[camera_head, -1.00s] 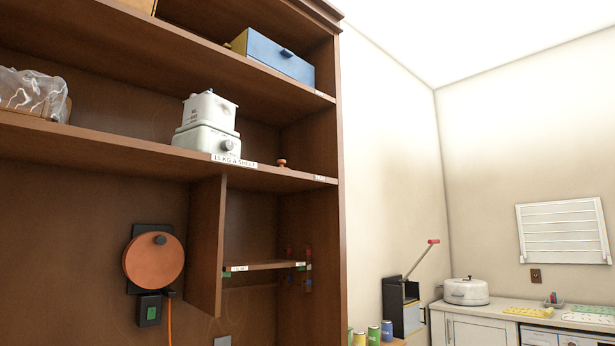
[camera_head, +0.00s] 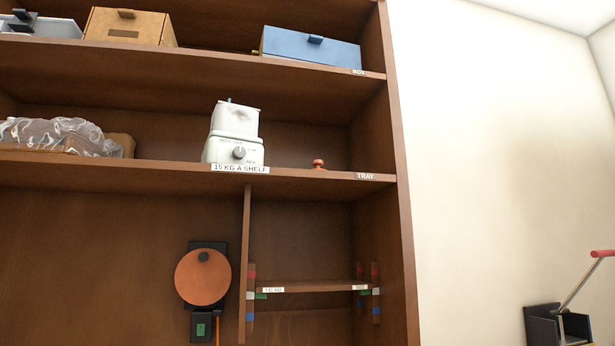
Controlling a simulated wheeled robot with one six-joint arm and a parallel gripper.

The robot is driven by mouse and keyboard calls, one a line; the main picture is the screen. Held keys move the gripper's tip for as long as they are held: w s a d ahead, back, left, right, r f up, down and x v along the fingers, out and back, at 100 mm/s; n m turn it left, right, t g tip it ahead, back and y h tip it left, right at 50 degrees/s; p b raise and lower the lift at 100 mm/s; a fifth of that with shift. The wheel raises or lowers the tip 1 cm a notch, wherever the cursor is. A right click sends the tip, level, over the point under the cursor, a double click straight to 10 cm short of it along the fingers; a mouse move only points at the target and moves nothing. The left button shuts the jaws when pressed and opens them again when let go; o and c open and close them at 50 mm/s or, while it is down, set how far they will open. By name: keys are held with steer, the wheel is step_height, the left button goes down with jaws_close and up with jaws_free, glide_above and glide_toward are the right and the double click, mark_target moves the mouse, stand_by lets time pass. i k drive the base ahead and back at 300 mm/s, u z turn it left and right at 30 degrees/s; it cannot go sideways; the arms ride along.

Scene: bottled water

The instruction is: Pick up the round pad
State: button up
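No thing that I can name for sure as the round pad shows. The one large round flat thing is an orange disc (camera_head: 203,277) with a dark knob, on a black mount at the back of the wooden cabinet's lower left bay. I cannot tell whether it is the pad. A small black box with a green switch (camera_head: 201,328) sits below it, with an orange cord beside it. My gripper is not in view.
The wooden cabinet (camera_head: 247,210) fills most of the view. Its shelves hold a white appliance (camera_head: 233,151), a small orange knob-like thing (camera_head: 318,164), a clear plastic bag (camera_head: 60,135), a tan box (camera_head: 128,27) and a blue box (camera_head: 311,47). A red-handled lever device (camera_head: 560,323) stands at the lower right.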

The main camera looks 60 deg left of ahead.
mark_target(316, 163)
steer(key=u, duration=0.7)
steer(key=i, duration=0.95)
steer(key=u, duration=0.95)
